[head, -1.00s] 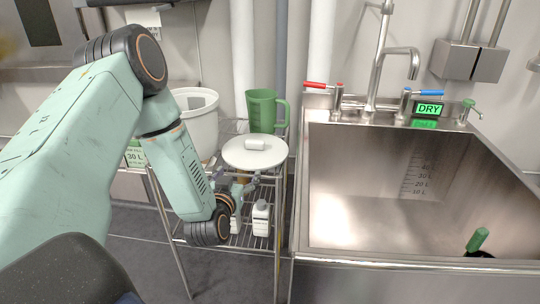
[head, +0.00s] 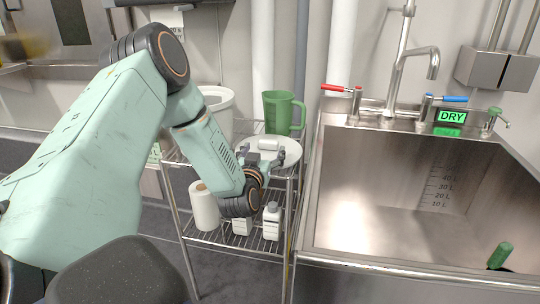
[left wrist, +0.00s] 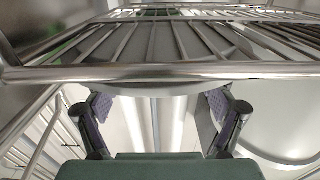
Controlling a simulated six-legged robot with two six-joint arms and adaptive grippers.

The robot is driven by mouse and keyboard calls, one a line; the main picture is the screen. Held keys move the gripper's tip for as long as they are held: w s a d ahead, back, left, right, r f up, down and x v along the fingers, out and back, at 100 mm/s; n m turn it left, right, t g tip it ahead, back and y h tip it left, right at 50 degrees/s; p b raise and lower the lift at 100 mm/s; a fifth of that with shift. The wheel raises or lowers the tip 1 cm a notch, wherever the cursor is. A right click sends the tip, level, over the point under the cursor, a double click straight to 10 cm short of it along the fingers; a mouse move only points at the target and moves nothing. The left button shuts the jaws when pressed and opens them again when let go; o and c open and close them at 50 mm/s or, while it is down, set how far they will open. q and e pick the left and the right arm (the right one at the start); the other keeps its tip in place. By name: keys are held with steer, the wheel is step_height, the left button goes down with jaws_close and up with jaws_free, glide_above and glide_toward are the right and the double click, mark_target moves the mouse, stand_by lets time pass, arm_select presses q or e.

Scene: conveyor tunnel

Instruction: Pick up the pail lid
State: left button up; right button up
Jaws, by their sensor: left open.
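The pail lid (head: 289,146) is a round white disc with a short white grip on top. It lies on the top wire shelf of the rack, in the middle of the head view. My left gripper (head: 266,157) is open at the lid's near edge, partly hidden by my wrist. In the left wrist view its two fingers (left wrist: 160,104) are spread, with nothing held between them. The lid's rim (left wrist: 158,89) shows there just past the shelf's bar, overhanging it; contact cannot be told. My right gripper is not in view.
A white pail (head: 216,105) and a green jug (head: 284,112) stand behind the lid. A paper roll (head: 204,208) and white bottles (head: 271,222) stand on the lower shelf. The steel sink (head: 380,190) borders the rack on the right. The shelf's front bar (left wrist: 160,72) is close to the fingers.

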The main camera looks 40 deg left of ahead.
mark_target(268, 145)
arm_select(q)
steer(key=shift+b+x, duration=0.35)
steer(key=shift+x, duration=0.75)
steer(key=shift+w, duration=0.35)
steer(key=shift+c, duration=0.2)
steer(key=c, duration=1.2)
